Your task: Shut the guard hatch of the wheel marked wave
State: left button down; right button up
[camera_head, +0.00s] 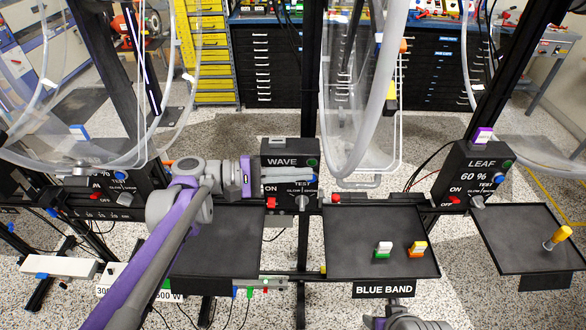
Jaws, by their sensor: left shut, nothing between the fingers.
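The control box marked WAVE (291,150) stands upright at the middle, with a red switch, a knob and a green button. A large clear wheel (372,95) rises just right of it. Beside this wheel is a clear, pale-rimmed panel (399,125), seemingly the guard hatch; I cannot tell how far it is open. My left gripper (312,174) is shut and empty, pointing right across the front of the WAVE box and hiding part of it. Part of my right arm's end (405,321) shows at the bottom edge; its fingers cannot be made out.
The LEAF box (474,172) stands at right, above a tray with a yellow peg (557,238). Another clear wheel (165,110) stands at left. Black posts divide the stations.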

pick_arm(q)
jog(key=x, duration=0.6)
jog(key=shift+d, duration=0.2)
pick_arm(e)
jog(key=shift+w+r, duration=0.1)
jog(key=shift+r, duration=0.05)
